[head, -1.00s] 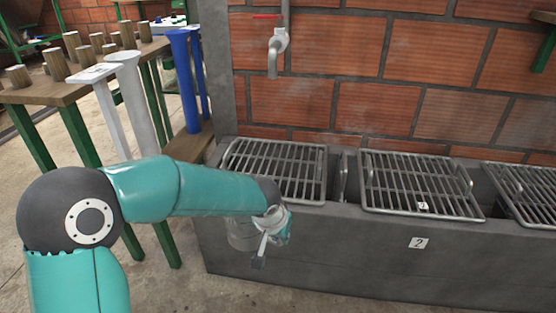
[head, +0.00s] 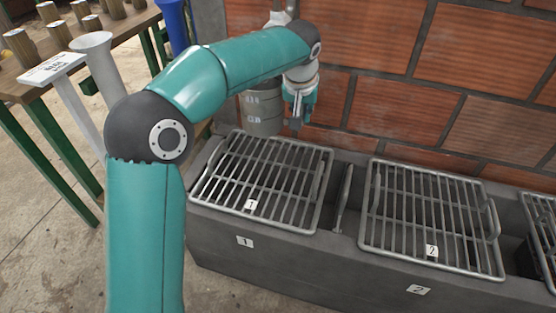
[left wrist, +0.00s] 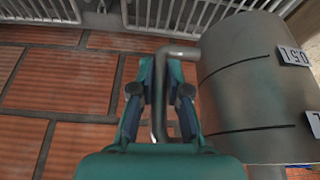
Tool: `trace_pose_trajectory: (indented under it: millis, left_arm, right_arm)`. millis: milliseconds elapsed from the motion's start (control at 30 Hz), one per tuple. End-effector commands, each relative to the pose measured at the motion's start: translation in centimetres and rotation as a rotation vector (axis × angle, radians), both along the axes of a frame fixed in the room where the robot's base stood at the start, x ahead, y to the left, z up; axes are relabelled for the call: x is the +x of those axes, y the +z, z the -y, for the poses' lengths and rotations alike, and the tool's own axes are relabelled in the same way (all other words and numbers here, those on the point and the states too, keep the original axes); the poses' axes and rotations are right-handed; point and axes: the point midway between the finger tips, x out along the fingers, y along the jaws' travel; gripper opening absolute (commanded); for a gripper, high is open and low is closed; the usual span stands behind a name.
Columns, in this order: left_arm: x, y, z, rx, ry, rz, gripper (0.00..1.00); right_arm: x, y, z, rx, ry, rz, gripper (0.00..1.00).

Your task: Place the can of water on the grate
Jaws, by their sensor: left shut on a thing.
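The grey metal can (head: 262,113) with black measuring marks hangs by the wall above the back edge of the left grate (head: 262,180), labelled 1. In the head view it looks upright. My left gripper (head: 298,108) is to the right of the can, fingers pointing down. In the left wrist view, the gripper (left wrist: 160,80) is shut on the can's bent grey handle, and the can (left wrist: 245,85) fills the right side. The can's opening and any water in it are hidden. My right gripper is not in view.
A second grate (head: 430,215), labelled 2, lies to the right on the grey trough (head: 330,275). Both grates are bare. A brick wall (head: 380,70) stands close behind. A wooden table (head: 30,80) with several wooden pegs is at the left.

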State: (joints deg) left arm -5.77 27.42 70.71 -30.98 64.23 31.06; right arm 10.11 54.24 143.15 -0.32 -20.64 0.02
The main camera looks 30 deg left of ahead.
Motion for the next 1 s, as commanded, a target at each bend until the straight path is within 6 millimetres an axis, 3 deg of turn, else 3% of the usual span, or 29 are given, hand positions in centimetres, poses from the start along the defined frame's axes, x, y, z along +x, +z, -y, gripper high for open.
trace_pose_trajectory:
  millis: [167,600,1000]
  left_arm:
    - [0.1,-1.2,0.0,0.001,0.003,-0.001,0.0]
    - [0.3,-12.0,0.4,0.001,-0.006,-0.001,0.0]
    - [0.3,-15.5,0.5,0.001,-0.007,0.0,0.0]
  right_arm:
    - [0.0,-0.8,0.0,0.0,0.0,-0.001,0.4]
    - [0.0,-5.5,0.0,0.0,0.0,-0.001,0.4]
    - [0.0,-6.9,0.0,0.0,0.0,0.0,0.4]
